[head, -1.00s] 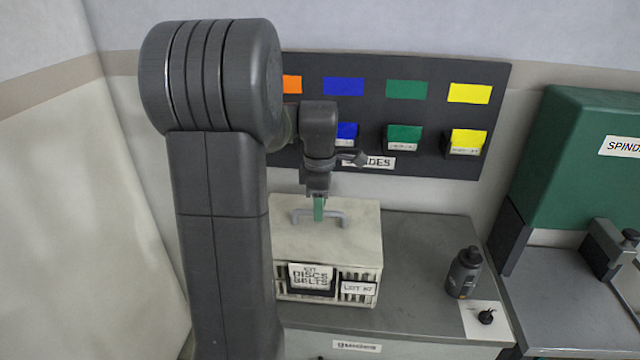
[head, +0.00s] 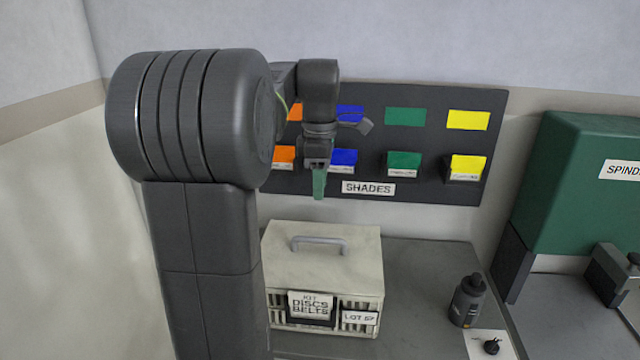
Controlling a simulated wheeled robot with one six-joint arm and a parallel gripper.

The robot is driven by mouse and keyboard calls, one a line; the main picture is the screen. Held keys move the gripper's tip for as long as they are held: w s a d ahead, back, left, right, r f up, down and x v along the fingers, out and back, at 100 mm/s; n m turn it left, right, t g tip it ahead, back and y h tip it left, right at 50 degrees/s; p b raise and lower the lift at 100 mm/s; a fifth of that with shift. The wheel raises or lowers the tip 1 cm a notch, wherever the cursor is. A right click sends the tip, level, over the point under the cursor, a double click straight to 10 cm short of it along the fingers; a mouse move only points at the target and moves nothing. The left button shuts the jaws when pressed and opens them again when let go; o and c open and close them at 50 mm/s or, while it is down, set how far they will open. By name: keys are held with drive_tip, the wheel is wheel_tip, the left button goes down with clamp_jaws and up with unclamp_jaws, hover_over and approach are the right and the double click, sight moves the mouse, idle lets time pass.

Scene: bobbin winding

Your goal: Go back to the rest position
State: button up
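My gripper (head: 318,192) hangs pointing down in front of the dark shades board, above the cream kit box (head: 360,262). It is apart from the box and its grey handle (head: 320,241). The green fingers are seen edge-on, so I cannot tell whether they are open or shut. Nothing shows hanging from them. The box stands upright on the grey cabinet top with its labels facing forward.
The shades board (head: 430,135) carries orange, blue, green and yellow patches and small bins. A dark bottle (head: 467,300) and a small black knob (head: 491,346) on a white card stand right of the box. A green spindle machine (head: 580,180) is at the right.

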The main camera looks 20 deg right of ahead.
drive_tip(key=shift+f, duration=0.1)
idle(0.3)
wheel_tip(320, 180, down, 14)
drive_tip(key=shift+r+p, duration=0.2)
drive_tip(key=shift+p, duration=0.45)
drive_tip(key=shift+r, duration=0.2)
